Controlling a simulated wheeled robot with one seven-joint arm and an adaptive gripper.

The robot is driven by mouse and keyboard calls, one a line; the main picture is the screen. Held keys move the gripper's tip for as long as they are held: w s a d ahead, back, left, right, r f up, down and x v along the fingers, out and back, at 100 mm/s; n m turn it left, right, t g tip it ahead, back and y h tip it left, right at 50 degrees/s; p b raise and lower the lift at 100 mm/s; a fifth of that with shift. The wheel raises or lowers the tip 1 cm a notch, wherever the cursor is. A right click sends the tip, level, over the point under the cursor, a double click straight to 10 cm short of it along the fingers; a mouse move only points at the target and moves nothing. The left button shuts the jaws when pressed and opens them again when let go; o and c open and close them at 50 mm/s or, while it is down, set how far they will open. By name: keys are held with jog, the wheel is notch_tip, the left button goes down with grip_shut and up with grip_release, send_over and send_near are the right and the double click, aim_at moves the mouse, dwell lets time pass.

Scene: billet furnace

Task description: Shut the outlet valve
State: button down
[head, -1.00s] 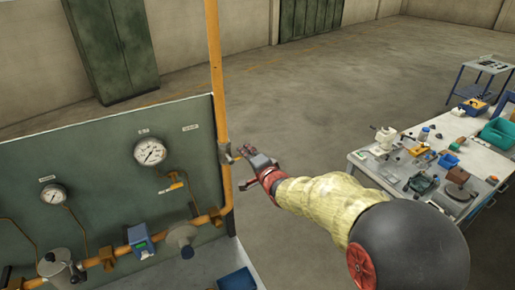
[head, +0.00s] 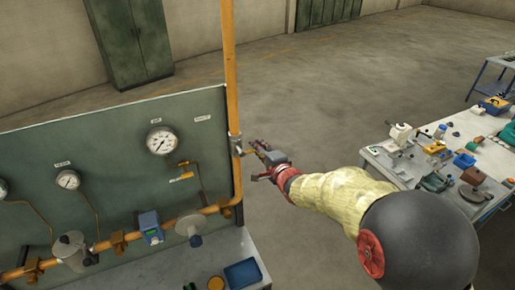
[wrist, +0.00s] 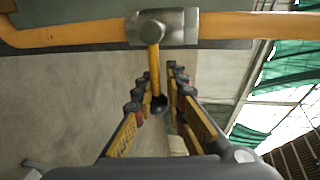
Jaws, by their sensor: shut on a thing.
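The outlet valve (head: 236,143) is a grey metal body on the upright yellow pipe at the panel's right edge. In the wrist view the valve body (wrist: 163,27) is at the top, on the pipe. Its yellow lever (wrist: 154,68) stands out crosswise to the pipe and ends in a black knob (wrist: 159,103). My gripper (head: 262,149) is at the lever, right of the pipe. In the wrist view my gripper (wrist: 156,92) has its fingers on both sides of the lever's knob end, shut on it. Finger contact is partly hidden.
The panel carries a large gauge (head: 160,141), a smaller gauge (head: 68,180), a smaller yellow-handled valve (head: 184,172) and a blue meter (head: 150,226). A blue tray (head: 243,274) lies below. A cluttered workbench (head: 390,172) stands right of my arm. Floor beyond is clear.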

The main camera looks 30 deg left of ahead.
jog(key=c, duration=1.9)
grip_release()
jog(key=shift+d+f, duration=0.2)
jog(key=shift+f, duration=0.45)
jog(key=shift+o, duration=1.4)
jog(key=shift+w+r, duration=0.1)
jog(key=shift+a+r, duration=0.1)
jog(key=shift+r, duration=0.05)
jog(key=shift+r, duration=0.1)
jog(key=v, duration=1.2)
